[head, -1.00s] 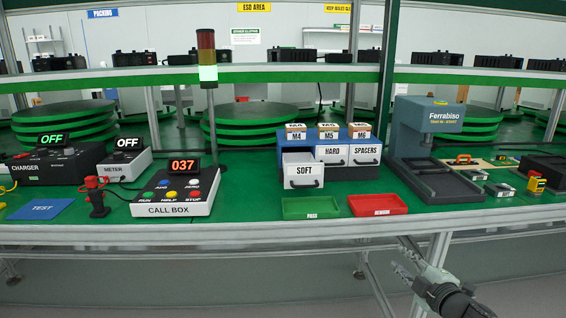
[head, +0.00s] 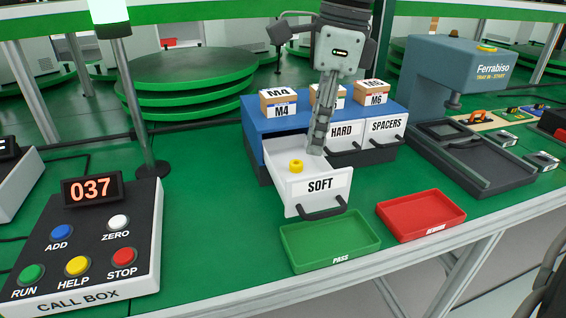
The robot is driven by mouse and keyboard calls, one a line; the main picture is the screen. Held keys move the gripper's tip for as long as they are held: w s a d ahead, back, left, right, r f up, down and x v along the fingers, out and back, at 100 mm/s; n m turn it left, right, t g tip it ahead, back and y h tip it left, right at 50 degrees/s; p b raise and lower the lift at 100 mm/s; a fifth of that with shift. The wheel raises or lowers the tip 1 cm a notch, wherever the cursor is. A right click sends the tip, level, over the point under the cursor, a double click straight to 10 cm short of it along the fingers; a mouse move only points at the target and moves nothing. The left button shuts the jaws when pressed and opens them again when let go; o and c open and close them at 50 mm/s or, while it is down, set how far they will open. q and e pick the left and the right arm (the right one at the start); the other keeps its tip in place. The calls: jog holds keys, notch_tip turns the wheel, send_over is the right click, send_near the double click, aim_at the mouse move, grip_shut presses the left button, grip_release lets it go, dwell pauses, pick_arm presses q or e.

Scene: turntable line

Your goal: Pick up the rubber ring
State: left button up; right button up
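A small yellow ring (head: 296,166) lies in the open drawer marked SOFT (head: 319,185) of the blue drawer unit (head: 258,128). My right gripper (head: 317,150) points down over the right side of this drawer, with its fingertips to the right of the ring and apart from it. Its fingers overlap in this view, so I cannot tell whether they are open or shut. The ring is not between them. My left gripper is not in view.
A green PASS tray (head: 330,246) and a red tray (head: 421,214) stand in front of the drawers. The call box (head: 88,245) is at left, the grey Ferrabiso press (head: 462,75) at right. Small boxes (head: 279,103) top the drawer unit. Green bench (head: 215,225) is clear left of the PASS tray.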

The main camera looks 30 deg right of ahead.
jog(key=shift+f, duration=0.3)
jog(key=f, duration=0.4)
jog(key=a+f, duration=0.1)
jog(key=f, duration=0.2)
jog(key=shift+w, duration=0.15)
jog(key=c, duration=0.4)
jog(key=shift+o, duration=0.2)
